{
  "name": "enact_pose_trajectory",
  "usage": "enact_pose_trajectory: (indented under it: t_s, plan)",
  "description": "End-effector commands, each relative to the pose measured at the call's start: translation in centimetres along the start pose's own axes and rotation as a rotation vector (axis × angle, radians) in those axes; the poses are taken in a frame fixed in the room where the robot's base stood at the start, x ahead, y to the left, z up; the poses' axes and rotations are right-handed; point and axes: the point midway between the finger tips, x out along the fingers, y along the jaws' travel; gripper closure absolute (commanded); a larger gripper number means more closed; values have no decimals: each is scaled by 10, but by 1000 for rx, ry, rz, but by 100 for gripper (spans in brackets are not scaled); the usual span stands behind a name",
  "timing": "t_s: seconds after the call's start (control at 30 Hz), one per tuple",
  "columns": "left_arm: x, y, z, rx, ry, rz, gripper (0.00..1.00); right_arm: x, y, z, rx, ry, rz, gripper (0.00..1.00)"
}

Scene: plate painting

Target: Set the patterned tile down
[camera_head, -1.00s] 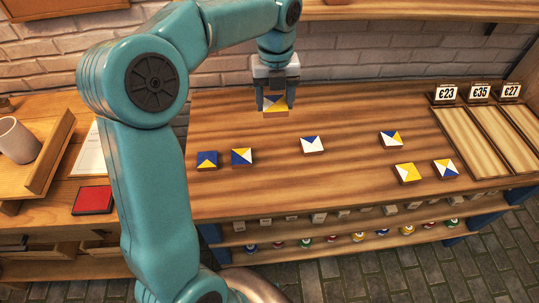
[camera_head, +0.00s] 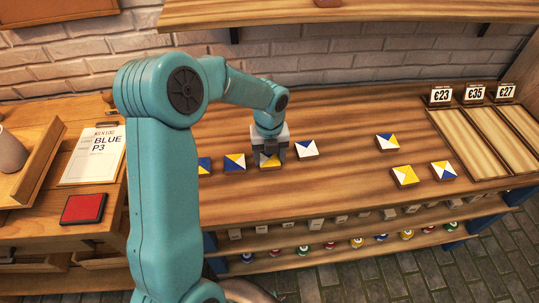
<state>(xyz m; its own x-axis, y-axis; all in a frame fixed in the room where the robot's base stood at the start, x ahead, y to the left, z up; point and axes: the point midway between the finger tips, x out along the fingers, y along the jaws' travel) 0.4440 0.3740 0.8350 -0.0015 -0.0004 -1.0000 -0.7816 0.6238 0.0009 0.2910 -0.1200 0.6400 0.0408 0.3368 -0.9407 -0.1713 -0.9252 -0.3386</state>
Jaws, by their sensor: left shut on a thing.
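My left gripper (camera_head: 270,158) is shut on a patterned tile (camera_head: 270,161) that shows yellow, with its upper part hidden by the gripper. The tile is low over the wooden table (camera_head: 340,190), between a blue, yellow and white tile (camera_head: 235,162) on its left and a blue and white tile (camera_head: 306,149) on its right. I cannot tell whether it touches the tabletop. My right gripper is not in view.
A blue tile (camera_head: 205,165) is partly behind my arm. Price-marked trays (camera_head: 470,145) stand at the right.

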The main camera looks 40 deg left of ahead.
Motion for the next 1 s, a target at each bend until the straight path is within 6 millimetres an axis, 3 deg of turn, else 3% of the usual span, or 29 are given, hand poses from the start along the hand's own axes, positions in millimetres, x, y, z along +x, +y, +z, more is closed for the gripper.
enact_pose_trajectory:
  t_s: [0.33,0.37,0.43,0.77,0.87,1.0]
  plan:
    - [4,0,0,0,-1,0,73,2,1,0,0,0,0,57]
    - [4,0,0,0,0,0,36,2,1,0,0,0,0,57]
    - [3,0,0,0,-1,0,13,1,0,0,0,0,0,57]
    - [-1,0,0,1,-1,-1,13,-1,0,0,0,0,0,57]
    - [-12,-1,1,1,-3,-1,13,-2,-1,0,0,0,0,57]
    - [-43,-1,1,1,-6,-4,13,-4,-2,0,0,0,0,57]
